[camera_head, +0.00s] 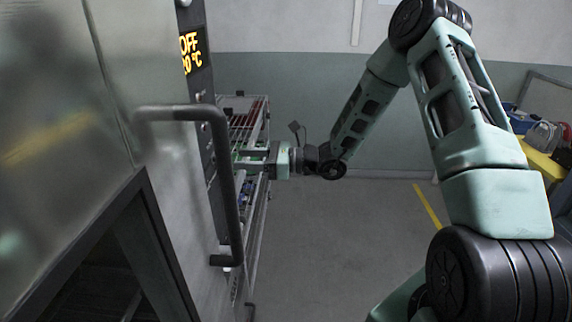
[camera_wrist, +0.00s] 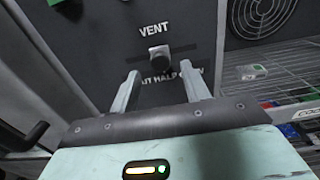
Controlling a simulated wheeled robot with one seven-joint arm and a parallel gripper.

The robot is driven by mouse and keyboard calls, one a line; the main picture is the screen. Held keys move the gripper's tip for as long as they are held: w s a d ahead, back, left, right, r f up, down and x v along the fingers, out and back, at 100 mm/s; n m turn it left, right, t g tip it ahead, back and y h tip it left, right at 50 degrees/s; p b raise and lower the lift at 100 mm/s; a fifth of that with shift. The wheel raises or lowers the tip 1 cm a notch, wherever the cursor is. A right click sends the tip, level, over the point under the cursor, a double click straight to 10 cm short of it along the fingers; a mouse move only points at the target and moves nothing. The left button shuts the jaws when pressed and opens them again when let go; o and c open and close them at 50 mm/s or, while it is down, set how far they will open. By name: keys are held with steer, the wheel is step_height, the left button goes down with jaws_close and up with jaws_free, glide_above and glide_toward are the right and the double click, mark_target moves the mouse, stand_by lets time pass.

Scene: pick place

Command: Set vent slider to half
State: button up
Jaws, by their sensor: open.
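The vent slider knob (camera_wrist: 159,53) is a small grey block on a dark panel, under the white word VENT (camera_wrist: 153,30), in the wrist view. A row of lettering below it reads partly as SHUT, HALF, OPEN; a finger hides some of it. The knob appears left of the word HALF (camera_wrist: 171,78). My gripper (camera_wrist: 160,69) is open, its two pale fingers either side of the knob's line and below it in the picture, apparently not touching it. In the head view my gripper (camera_head: 256,158) points left at the side of the oven; the slider is hidden there.
The oven's door handle (camera_head: 226,190) sticks out close to my gripper, beside a lit display (camera_head: 191,48). A wire rack (camera_head: 246,122) with goods stands behind my gripper. A round fan grille (camera_wrist: 262,14) is at upper right. The floor to the right is open.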

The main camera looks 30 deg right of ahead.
steer(key=b+v, duration=0.2)
steer(key=v, duration=0.9)
steer(key=shift+d+b, duration=0.2)
steer(key=shift+b, duration=0.1)
steer(key=shift+s, duration=0.1)
